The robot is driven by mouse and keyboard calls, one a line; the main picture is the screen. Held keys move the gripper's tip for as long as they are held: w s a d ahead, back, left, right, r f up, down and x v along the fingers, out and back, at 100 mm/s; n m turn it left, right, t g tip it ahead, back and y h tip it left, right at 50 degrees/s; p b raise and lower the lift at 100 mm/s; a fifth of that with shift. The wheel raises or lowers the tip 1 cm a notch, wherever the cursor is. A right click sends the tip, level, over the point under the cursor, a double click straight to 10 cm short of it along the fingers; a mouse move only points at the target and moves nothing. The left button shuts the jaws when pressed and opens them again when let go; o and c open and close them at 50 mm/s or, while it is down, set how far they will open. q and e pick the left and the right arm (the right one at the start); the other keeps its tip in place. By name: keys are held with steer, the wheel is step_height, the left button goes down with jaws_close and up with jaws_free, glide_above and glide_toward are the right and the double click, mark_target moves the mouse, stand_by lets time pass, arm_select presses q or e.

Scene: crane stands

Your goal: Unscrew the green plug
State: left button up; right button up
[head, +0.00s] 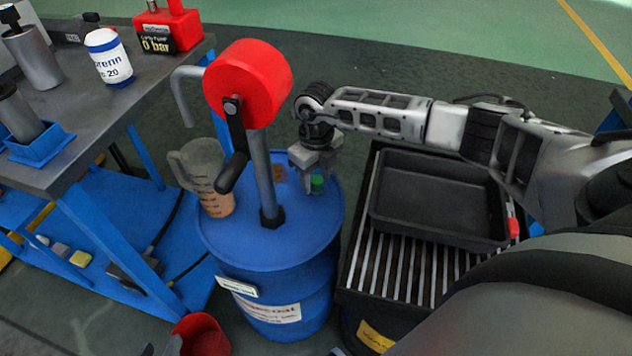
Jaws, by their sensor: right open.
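The small green plug (317,183) sits on top of the blue drum (222,238), near the right part of its lid. My right gripper (316,178) comes in from the right and points down at the plug. Its jaws are open, with the fingers close above and beside the plug. I cannot tell whether they touch it. The gripper hides part of the lid behind the plug. My left gripper is not in view.
A red-headed hand pump (247,85) with a black crank stands on the drum, left of my gripper. A measuring jug (205,177) stands on the lid's left side. A black tray (425,229) lies on a grate to the right. A workbench (160,75) is at left.

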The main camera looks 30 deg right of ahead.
steer(key=c, duration=1)
jaws_close()
steer(key=shift+r, duration=0.1)
steer(key=n+b, duration=0.1)
steer(key=n, duration=0.1)
steer(key=shift+n, duration=1.6)
steer(key=n+b, duration=0.1)
steer(key=n, duration=0.1)
steer(key=shift+n+b, duration=0.3)
steer(key=shift+n, duration=1.3)
